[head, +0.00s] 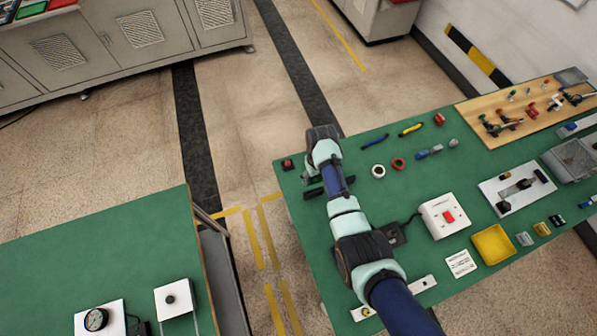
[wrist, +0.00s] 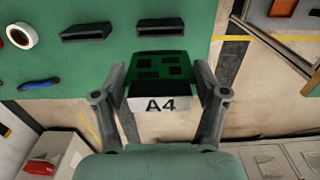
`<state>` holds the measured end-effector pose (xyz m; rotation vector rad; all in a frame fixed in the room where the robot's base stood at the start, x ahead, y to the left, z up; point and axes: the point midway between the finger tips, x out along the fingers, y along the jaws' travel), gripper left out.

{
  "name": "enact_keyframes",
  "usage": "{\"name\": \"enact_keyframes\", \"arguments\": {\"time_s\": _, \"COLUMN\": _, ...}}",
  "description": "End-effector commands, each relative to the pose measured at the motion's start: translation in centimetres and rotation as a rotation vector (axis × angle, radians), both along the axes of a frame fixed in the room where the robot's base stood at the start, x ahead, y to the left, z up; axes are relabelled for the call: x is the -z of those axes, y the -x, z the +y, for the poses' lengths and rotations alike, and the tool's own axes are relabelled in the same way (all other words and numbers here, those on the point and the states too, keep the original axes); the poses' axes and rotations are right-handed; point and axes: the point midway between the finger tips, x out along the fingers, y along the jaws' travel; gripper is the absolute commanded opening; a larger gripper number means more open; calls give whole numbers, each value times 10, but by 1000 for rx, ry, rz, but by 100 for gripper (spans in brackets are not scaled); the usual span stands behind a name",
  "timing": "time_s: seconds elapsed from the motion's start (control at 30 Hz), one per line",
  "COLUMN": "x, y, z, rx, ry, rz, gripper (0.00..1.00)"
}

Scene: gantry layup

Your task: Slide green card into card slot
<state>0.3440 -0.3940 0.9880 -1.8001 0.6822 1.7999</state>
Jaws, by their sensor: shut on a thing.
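In the wrist view my gripper (wrist: 159,76) is shut on the green card (wrist: 160,58), which has dark chips and a white label reading A4. The two fingers press the card's left and right sides. A black slotted block (wrist: 162,27), which looks like a card slot, lies just beyond the card's far edge; the card appears apart from it. A second similar block (wrist: 87,32) is to its left. In the head view one dark block (head: 314,192) shows left of my arm. My wrist hides the card and most of the gripper there.
The green table (head: 460,160) holds a white tape ring (head: 378,171), a red ring (head: 398,163), a blue pen (head: 375,141) and a white switch box (head: 444,216). A red button (head: 287,163) stands at the far left corner. The table's far edge is near my gripper.

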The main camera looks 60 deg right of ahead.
Motion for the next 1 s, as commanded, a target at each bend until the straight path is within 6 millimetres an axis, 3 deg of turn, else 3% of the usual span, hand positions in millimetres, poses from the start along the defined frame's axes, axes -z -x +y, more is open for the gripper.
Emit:
{"name": "enact_keyframes", "arguments": {"time_s": 0.3, "x": -3, "y": -1, "z": 1, "rx": -1, "ry": 0, "rz": 0, "gripper": 27}}
{"name": "enact_keyframes", "arguments": {"time_s": 0.8, "x": 53, "y": -1, "z": 1, "rx": -2, "ry": 0, "rz": 0, "gripper": 27}}
{"name": "enact_keyframes", "arguments": {"time_s": 1.0, "x": 58, "y": -1, "z": 1, "rx": -2, "ry": 0, "rz": 0, "gripper": 27}}
